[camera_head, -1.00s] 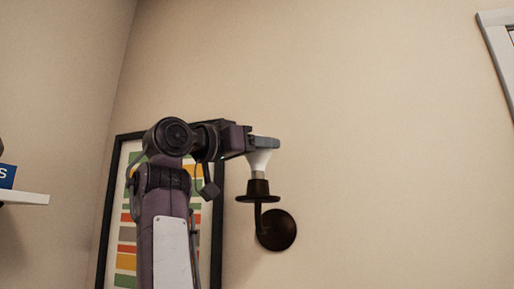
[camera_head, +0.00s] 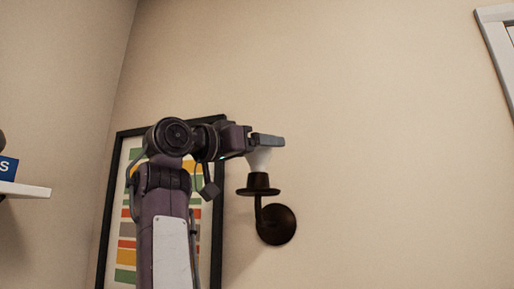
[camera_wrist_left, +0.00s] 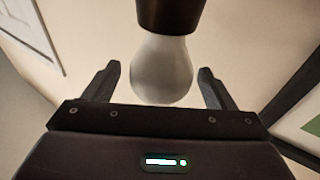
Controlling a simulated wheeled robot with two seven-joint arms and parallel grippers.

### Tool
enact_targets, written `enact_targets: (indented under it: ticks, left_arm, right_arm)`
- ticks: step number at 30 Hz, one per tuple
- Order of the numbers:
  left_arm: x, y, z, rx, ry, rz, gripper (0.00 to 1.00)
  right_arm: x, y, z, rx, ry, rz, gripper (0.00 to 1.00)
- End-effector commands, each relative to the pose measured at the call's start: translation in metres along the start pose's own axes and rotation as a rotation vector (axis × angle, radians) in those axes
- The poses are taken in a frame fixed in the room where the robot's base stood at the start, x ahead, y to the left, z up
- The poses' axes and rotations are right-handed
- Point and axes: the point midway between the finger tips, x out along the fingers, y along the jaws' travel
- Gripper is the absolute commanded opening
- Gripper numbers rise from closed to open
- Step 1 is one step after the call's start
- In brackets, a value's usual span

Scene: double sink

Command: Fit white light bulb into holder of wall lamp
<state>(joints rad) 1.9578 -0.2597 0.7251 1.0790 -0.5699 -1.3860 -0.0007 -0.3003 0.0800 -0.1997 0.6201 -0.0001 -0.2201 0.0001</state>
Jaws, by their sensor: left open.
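The white light bulb (camera_head: 259,160) stands upright with its base down in the dark brown holder of the wall lamp (camera_head: 259,184). The lamp's round wall plate (camera_head: 276,225) is on the wall below. My left gripper (camera_head: 267,141) is at the bulb's upper part and hides some of it. In the left wrist view the bulb (camera_wrist_left: 161,70) lies between the two open fingers (camera_wrist_left: 160,88), with a gap on each side. The holder (camera_wrist_left: 170,14) covers the bulb's base there. My right gripper is not in view.
A framed picture with coloured stripes (camera_head: 126,257) hangs on the wall behind my left arm. A white shelf (camera_head: 22,189) with a blue item (camera_head: 8,168) is at the left edge. A white frame (camera_head: 497,40) is at upper right. The wall right of the lamp is clear.

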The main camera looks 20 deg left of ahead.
Motion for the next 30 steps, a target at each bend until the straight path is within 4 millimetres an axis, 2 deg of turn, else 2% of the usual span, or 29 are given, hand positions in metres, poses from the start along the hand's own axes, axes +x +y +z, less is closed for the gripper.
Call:
enact_targets:
  ticks: [5, 12, 18, 30]
  left_arm:
    - [-0.008, 0.000, 0.002, 0.000, 0.002, -0.001, 0.78]
    - [-0.048, 0.000, 0.004, 0.000, 0.004, -0.001, 0.78]
    - [-0.073, 0.000, 0.002, 0.000, 0.003, -0.001, 0.78]
    - [-0.078, 0.000, 0.000, 0.000, 0.000, 0.000, 0.78]
  right_arm:
    - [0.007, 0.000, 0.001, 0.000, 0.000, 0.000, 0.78]
    - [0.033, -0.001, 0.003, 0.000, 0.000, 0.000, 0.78]
    - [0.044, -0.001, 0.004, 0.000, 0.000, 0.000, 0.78]
    - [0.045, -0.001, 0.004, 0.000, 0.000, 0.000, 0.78]
